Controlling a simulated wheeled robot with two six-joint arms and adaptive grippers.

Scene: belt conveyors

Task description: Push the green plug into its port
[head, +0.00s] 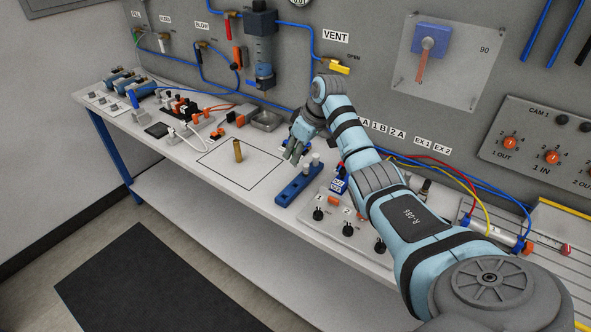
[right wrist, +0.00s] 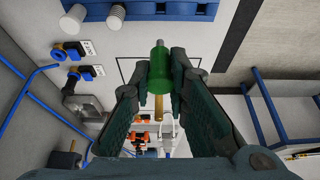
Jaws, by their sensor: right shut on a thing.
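The green plug (right wrist: 159,62) is between the two fingers of my right gripper (right wrist: 158,82) in the right wrist view. In the head view my right gripper (head: 293,153) is over the bench, close to the far end of a blue rack (head: 293,190). The plug is not clear in the head view. The rack holds pale plugs, one of which shows as a white ribbed plug (right wrist: 73,19) in the right wrist view. I cannot tell which port is the green plug's. My left gripper is not in view.
A brass pin (head: 238,150) stands upright in a black outlined square on the bench (head: 205,175). A metal tray (head: 267,120) and electrical parts (head: 180,107) lie to the left. A knob panel (head: 345,226) is at the right. The square is otherwise clear.

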